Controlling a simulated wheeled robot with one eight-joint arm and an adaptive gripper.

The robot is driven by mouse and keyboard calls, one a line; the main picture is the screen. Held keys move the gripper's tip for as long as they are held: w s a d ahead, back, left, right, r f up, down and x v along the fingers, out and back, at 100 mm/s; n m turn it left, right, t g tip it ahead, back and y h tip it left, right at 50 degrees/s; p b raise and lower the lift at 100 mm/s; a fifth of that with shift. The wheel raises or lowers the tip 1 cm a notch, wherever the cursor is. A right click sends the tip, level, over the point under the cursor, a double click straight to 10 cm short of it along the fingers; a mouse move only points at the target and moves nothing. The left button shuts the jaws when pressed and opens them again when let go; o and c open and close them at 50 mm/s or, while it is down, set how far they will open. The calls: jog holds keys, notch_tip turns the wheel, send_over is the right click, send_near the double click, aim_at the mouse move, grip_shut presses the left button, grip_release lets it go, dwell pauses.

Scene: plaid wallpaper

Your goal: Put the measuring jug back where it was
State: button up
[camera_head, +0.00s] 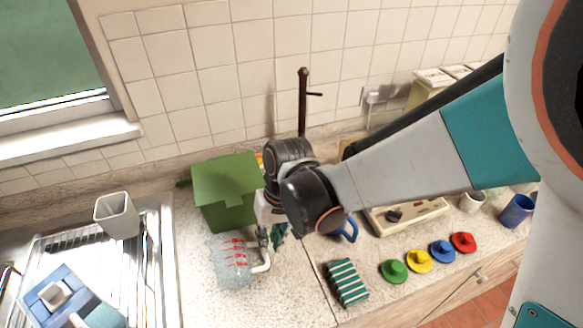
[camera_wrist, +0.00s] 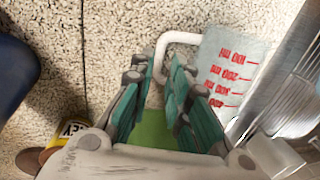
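The measuring jug (camera_head: 230,264) is clear, with red markings and a white handle. It is at the counter's left part, beside the sink; I cannot tell whether its base touches the counter. In the wrist view the jug (camera_wrist: 236,65) is at the upper right, its white handle running down between my fingertips. My gripper (camera_head: 264,246) points down at the handle side of the jug. In the wrist view my gripper (camera_wrist: 160,68) has its green fingers close together at the tips, on either side of the handle.
A green house-shaped box (camera_head: 226,192) stands just behind the jug. The metal sink drainer (camera_head: 150,262) is to the left, with a white cup (camera_head: 117,215) on it. A green striped cloth (camera_head: 347,282) and colored knobbed pieces (camera_head: 420,261) lie to the right.

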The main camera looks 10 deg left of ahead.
jog(key=shift+s+a+f+b, duration=0.15)
jog(key=shift+f+b, duration=0.4)
jog(key=shift+f, duration=0.35)
jog(key=shift+w+a+f+b, duration=0.1)
jog(key=shift+a+f+b, duration=0.1)
jog(key=shift+f+b, duration=0.55)
jog(key=shift+s+a+f+b, duration=0.15)
jog(key=shift+f+b, duration=0.2)
jog(key=shift+f, duration=0.75)
jog(key=shift+r, duration=0.1)
jog(key=shift+w, duration=0.1)
grip_shut()
